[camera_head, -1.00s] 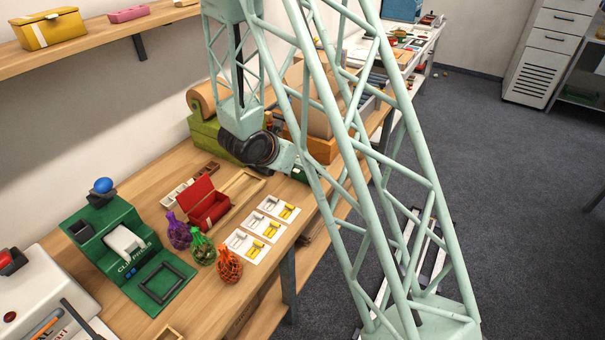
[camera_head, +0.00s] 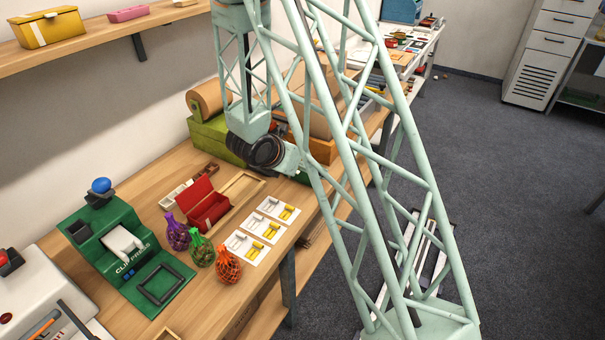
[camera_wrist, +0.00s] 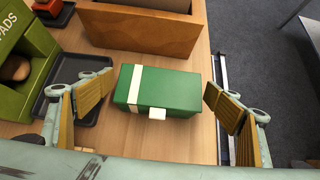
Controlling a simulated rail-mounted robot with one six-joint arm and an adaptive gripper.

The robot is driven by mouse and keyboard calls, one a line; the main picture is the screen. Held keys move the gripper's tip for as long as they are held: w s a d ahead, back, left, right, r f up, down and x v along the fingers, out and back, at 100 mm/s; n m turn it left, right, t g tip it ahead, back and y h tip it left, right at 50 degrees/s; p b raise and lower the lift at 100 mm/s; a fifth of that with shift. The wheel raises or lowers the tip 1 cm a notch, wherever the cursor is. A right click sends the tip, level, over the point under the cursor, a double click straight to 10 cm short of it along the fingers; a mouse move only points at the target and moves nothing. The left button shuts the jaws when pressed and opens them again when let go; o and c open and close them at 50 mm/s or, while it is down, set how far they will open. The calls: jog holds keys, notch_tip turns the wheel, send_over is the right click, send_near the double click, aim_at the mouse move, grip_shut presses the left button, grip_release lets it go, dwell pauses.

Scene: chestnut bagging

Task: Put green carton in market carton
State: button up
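A green carton (camera_wrist: 180,88) with a white band and a small white tab lies on the wooden bench in the wrist view. It looks closed. My gripper (camera_wrist: 158,92) is open, with one yellow-padded finger left of the carton and one right of it, both apart from it. An orange-brown box (camera_wrist: 140,32) stands just beyond the carton, and shows in the head view (camera_head: 322,150). I cannot tell which thing is the market carton.
A black tray (camera_wrist: 92,128) and a green box lettered PADS (camera_wrist: 22,75) lie left of the carton. In the head view, an open red box (camera_head: 208,208), several net bags, picture cards (camera_head: 262,232) and a green clip press (camera_head: 120,250) stand on the bench. Its right edge is close.

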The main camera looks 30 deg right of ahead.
jog(key=c, duration=1)
jog(key=shift+o, duration=0.2)
jog(key=shift+r, duration=0.2)
jog(key=shift+r+p, duration=1.5)
jog(key=shift+r, duration=3.3)
